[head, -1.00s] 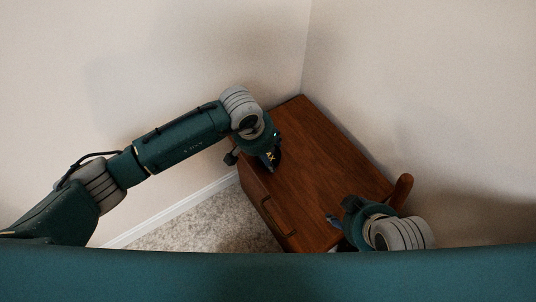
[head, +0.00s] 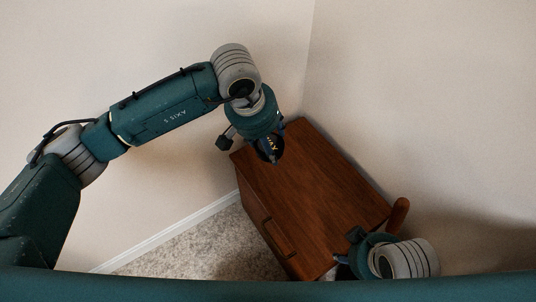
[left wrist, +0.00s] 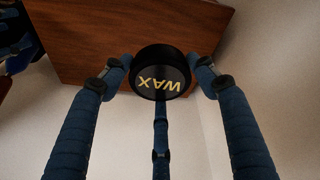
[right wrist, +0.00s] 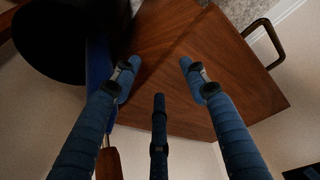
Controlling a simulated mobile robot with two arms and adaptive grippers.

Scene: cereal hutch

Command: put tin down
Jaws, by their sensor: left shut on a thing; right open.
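A round black tin (left wrist: 160,82) with yellow "WAX" lettering is held between the fingers of my left gripper (left wrist: 162,74) in the left wrist view. In the head view the tin (head: 271,149) appears over the far left end of the brown wooden hutch top (head: 315,195). My left gripper (head: 266,142) is shut on it from above. I cannot tell whether the tin touches the wood. My right gripper (right wrist: 160,80) is open and empty, with wood beyond its fingers. In the head view the right gripper (head: 343,262) is at the near right end of the hutch, partly hidden by its wrist.
The middle of the hutch top is clear. A handle (right wrist: 268,40) shows on its front in the right wrist view. A rounded wooden piece (head: 399,213) stands at its right side. Walls close in behind and at right. A large dark round shape (right wrist: 50,40) fills the upper left there.

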